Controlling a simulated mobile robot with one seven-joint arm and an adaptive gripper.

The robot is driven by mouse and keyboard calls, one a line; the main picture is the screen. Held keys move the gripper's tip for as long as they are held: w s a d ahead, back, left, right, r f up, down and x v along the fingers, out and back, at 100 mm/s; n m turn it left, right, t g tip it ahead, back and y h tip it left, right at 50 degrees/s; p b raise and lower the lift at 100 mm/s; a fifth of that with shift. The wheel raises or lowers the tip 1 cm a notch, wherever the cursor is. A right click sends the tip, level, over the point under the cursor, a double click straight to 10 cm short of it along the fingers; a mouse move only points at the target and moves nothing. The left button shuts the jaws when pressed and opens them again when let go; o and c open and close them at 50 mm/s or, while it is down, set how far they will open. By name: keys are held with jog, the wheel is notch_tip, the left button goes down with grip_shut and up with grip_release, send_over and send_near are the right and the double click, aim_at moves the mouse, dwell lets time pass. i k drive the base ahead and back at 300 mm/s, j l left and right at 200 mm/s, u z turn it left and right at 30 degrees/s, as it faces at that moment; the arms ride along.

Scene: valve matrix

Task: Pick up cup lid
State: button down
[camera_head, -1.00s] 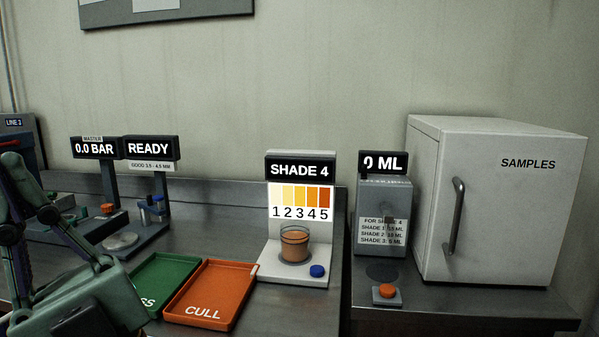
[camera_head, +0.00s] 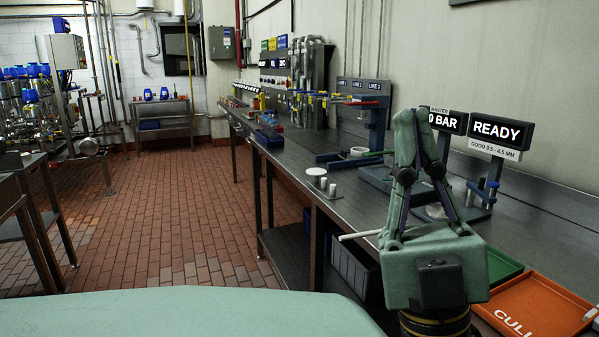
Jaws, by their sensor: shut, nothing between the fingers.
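My gripper (camera_head: 418,118) is in the right half of the head view, pointing up and away over the long steel bench. Its fingers come together at the tips and hold nothing. I cannot pick out a cup lid for certain. A small white round disc (camera_head: 316,171) stands near the bench's front edge, left of my gripper and apart from it; I cannot tell if it is a lid. The cup is not in the current view.
The steel bench (camera_head: 290,160) runs away along the right wall, with valve stations (camera_head: 370,110) on it. The orange CULL tray (camera_head: 535,305) and green tray (camera_head: 503,266) lie at right. The brick floor (camera_head: 170,210) at left is open.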

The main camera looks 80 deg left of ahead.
aim_at(313, 171)
jog(key=u, duration=2.25)
jog(key=z, duration=1.7)
jog(key=u, duration=1.7)
jog(key=i+j+z, duration=0.2)
jog(key=i+j, duration=0.15)
